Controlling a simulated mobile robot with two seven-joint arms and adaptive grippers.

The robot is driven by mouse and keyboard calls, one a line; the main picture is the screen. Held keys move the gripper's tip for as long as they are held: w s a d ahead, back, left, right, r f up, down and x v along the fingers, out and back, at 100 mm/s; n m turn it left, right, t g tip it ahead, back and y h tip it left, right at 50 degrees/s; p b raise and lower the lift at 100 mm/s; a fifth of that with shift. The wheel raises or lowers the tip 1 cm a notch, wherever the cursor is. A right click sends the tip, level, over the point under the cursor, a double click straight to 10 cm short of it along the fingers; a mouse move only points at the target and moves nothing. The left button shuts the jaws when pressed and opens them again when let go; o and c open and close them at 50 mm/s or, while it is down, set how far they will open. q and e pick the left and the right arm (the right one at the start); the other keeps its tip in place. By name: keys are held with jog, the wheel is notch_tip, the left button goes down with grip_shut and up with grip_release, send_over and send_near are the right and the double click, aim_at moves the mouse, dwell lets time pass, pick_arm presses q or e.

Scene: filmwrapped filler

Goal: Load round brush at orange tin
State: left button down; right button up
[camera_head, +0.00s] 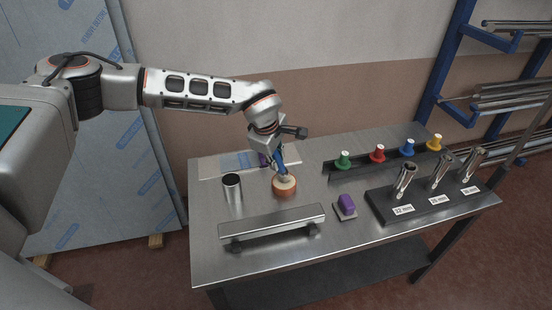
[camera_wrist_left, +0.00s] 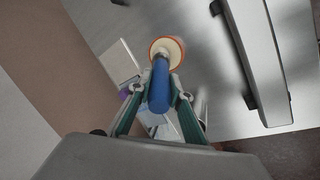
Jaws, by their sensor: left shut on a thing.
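My left gripper (camera_head: 279,157) is shut on a round brush with a blue handle (camera_head: 282,164). The brush points down at the orange tin (camera_head: 284,191), a low round tin with a cream-coloured top, standing on the steel table. In the left wrist view the gripper (camera_wrist_left: 158,87) has its fingers on both sides of the blue handle (camera_wrist_left: 159,88). The far end of the brush overlaps the cream face of the tin (camera_wrist_left: 153,44); whether it touches I cannot tell. The bristles are hard to make out. My right gripper is in neither view.
On the steel table (camera_head: 215,258), a metal cup (camera_head: 233,191) stands left of the tin and a metal bar on feet (camera_head: 272,222) lies in front. A purple block (camera_head: 347,202), a rack of coloured-topped pieces (camera_head: 377,160) and a black holder with metal tubes (camera_head: 425,206) are rightward.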

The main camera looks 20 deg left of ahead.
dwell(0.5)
pick_arm(q)
jog(key=shift+r+p, duration=1.4)
jog(key=shift+r, duration=0.55)
jog(key=shift+r+p, duration=1.05)
jog(key=shift+r, duration=0.5)
